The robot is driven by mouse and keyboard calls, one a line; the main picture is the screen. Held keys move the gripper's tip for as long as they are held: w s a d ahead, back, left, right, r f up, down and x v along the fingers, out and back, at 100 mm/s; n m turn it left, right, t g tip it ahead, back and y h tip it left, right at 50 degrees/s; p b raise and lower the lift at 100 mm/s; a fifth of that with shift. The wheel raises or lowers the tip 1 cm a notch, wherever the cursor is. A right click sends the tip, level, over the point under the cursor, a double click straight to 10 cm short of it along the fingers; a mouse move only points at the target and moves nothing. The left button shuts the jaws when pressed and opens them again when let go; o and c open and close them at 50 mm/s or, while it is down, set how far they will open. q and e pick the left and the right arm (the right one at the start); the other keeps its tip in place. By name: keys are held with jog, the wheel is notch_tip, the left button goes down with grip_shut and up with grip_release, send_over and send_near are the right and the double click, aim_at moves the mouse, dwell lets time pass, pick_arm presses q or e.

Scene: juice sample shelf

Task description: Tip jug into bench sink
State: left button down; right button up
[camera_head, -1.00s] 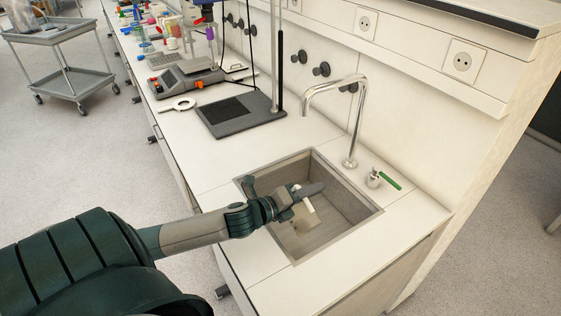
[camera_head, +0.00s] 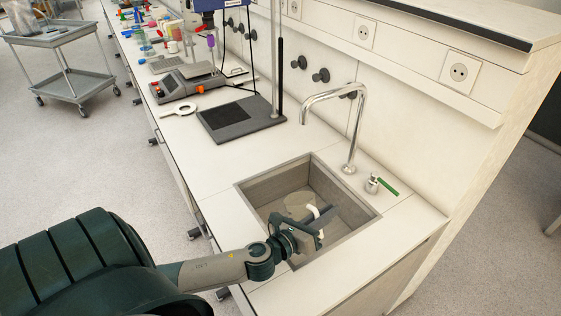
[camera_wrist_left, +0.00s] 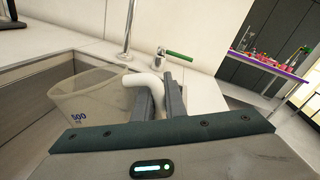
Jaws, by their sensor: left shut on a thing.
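The jug (camera_head: 298,204) is a clear, faintly tinted vessel with a white handle, over the bench sink (camera_head: 332,184). In the left wrist view the jug (camera_wrist_left: 88,97) shows a "500" mark, and its body leans a little to the left. My left gripper (camera_head: 322,222) is shut on the handle at the sink's front side. In the left wrist view the handle curves between the fingers (camera_wrist_left: 154,86). The jug's lower part is hidden there by my gripper body. I cannot make out liquid in it. My right gripper is not in view.
A curved tap (camera_head: 356,125) stands behind the sink, with a green-levered valve (camera_head: 376,184) beside it. A dark stand base (camera_head: 240,118) and a balance-like device (camera_head: 190,82) are farther left on the bench. The worktop between stand and sink is clear.

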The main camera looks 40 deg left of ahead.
pick_arm(q)
jog(key=shift+s+d+r+m+t+p, duration=0.15)
jog(key=shift+s+d+m+t, duration=0.05)
jog(key=shift+d+m, duration=0.6)
jog(key=shift+s+d+r+m+t+p, duration=0.15)
jog(key=shift+s+d+m+t+p, duration=0.1)
jog(key=shift+d+m, duration=0.55)
jog(key=shift+s+d+r+m+t+p, duration=0.15)
jog(key=shift+d+m, duration=0.35)
jog(key=shift+m, duration=0.5)
